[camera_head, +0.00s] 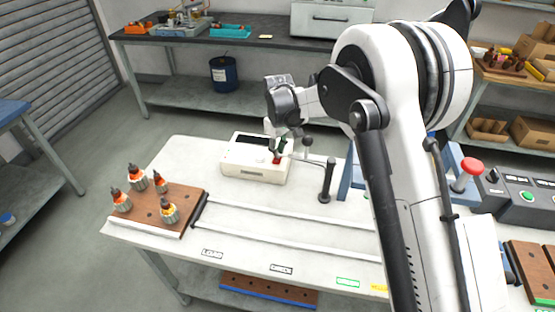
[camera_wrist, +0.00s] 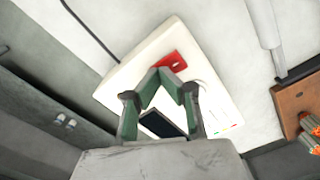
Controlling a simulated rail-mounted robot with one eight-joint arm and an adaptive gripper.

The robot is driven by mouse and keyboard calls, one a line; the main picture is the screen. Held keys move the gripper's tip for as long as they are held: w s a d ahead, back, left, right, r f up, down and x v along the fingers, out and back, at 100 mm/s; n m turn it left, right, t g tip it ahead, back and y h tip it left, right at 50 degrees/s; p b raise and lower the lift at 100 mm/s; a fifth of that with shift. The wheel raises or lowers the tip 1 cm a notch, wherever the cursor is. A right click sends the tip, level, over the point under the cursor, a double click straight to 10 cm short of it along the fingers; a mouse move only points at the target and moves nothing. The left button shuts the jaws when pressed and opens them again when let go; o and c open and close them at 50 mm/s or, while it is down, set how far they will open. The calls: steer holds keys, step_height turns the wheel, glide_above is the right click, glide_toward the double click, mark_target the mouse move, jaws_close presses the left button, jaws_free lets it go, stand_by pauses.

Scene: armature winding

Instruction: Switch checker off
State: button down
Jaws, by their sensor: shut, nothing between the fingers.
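The checker is a cream-white box (camera_head: 254,172) with a dark display on top, at the back middle of the white table. In the wrist view the checker (camera_wrist: 215,98) fills the middle, with a red rocker switch (camera_wrist: 172,61) near its upper edge. The switch (camera_head: 277,159) also shows at the right of the box in the head view. My gripper (camera_wrist: 165,80) has green fingers, shut and empty, with the tips over the checker right beside the switch. I cannot tell whether they touch it. The fingers partly hide the dark display (camera_wrist: 158,124). My gripper (camera_head: 278,152) is above the box's right part.
A brown board (camera_head: 180,222) with several armatures lies at the left of the table (camera_head: 236,222). A black-handled lever (camera_head: 327,180) stands just right of the checker. A control panel (camera_head: 523,195) with a red mushroom button is at the far right.

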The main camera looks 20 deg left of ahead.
steer(key=shift+r, duration=0.15)
steer(key=shift+r+p, duration=1)
steer(key=shift+r, duration=2.4)
steer(key=shift+a, duration=0.1)
